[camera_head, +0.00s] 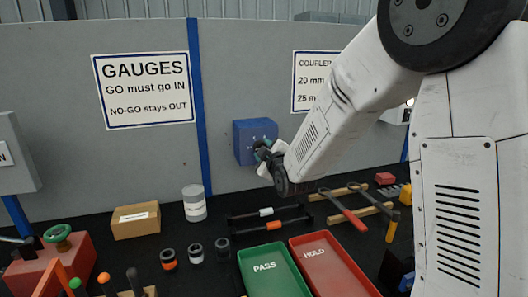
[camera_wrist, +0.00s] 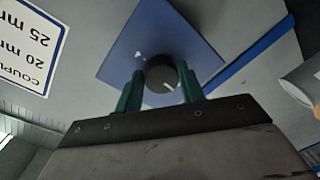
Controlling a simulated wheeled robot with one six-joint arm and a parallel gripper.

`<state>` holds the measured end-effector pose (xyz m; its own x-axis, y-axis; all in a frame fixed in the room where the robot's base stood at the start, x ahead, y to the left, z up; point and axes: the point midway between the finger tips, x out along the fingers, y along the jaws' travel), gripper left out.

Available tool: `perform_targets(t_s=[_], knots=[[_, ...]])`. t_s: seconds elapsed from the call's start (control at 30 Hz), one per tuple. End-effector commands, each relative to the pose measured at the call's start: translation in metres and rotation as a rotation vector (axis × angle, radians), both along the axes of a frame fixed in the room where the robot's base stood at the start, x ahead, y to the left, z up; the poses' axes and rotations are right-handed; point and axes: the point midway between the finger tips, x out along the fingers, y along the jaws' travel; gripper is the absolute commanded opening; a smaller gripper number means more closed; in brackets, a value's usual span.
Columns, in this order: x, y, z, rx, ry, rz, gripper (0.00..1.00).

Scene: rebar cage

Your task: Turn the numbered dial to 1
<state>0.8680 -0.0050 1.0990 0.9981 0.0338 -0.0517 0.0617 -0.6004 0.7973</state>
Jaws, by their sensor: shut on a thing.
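The dial is a round black knob (camera_wrist: 160,72) with a short white pointer line, on the front of a blue box (camera_wrist: 150,33). In the wrist view the pointer line lies at the knob's lower right. A small white mark on the box face, up and left of the knob, is too small to read. My gripper (camera_wrist: 161,88) has its two green fingers on either side of the knob and is shut on it. In the head view the blue box (camera_head: 243,150) is fixed to the grey panel, and my gripper (camera_head: 262,150) covers the dial.
Below the box, the black table holds a green PASS tray (camera_head: 285,284), a red HOLD tray (camera_head: 345,282), dark bars (camera_head: 268,228), a carton (camera_head: 135,220) and a grey can (camera_head: 194,207). A blue post (camera_head: 200,100) stands left of the box.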

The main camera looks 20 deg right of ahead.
Motion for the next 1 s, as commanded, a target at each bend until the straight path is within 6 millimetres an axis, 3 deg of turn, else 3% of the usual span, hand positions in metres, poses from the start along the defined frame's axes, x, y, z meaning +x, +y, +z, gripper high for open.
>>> perform_targets(t_s=[0.7, 0.73, 0.8, 1.0], knots=[[-0.0002, 0.0011, -0.0001, -0.074, 0.001, 0.003, 0.16], [-0.0003, 0.0012, -0.0002, -0.074, 0.001, 0.003, 0.47], [-0.0002, 0.0009, -0.0002, -0.073, 0.001, 0.003, 0.60], [-0.0001, 0.0005, 0.0000, -0.072, 0.001, 0.001, 0.60]])
